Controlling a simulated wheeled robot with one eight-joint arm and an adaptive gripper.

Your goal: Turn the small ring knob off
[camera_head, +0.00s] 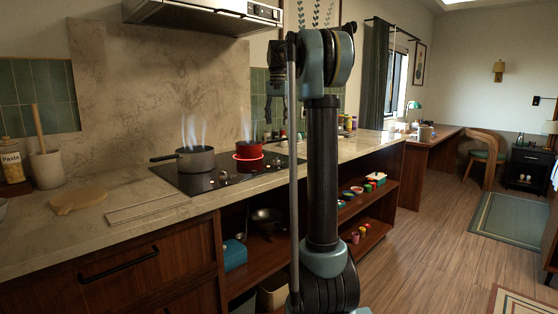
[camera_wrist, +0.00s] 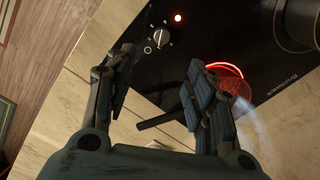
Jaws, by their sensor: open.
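A round knob (camera_wrist: 160,37) with a pale pointer mark sits on the black cooktop in the wrist view, just beyond my fingertips. The fingers do not touch the knob. The red pot (camera_head: 249,149) stands on a glowing red ring and also shows in the wrist view (camera_wrist: 236,82), partly behind the right finger.
A grey pot (camera_head: 195,158) steams on the left of the cooktop (camera_head: 205,182). The red pot's dark handle (camera_wrist: 165,120) reaches between my fingers in the wrist view. A range hood (camera_head: 205,15) hangs above. A wooden board (camera_head: 78,200) lies on the counter at left.

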